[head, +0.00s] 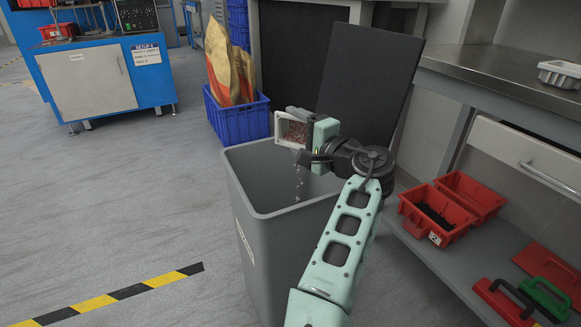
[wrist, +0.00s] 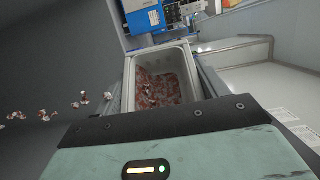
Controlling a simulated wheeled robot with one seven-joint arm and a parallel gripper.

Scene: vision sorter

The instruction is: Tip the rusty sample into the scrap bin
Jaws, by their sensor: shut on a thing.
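The rusty sample (wrist: 158,90) is a mass of reddish-brown bits inside a small white tray (head: 279,124). My gripper (head: 312,140) is shut on the tray and holds it tilted on its side above the grey scrap bin (head: 249,202). Several loose bits (head: 298,184) are in the air below the tray, over the bin's opening. They also show at the left of the wrist view (wrist: 75,104). Much of the sample is still in the tray. The fingertips are partly hidden in both views. The bin's bottom is out of sight.
The bin's dark lid (head: 370,85) stands open behind my gripper. A blue crate (head: 238,117) with paper sacks is behind the bin. A workbench (head: 500,85) with red bins (head: 437,216) below it is at the right. The floor at the left is clear.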

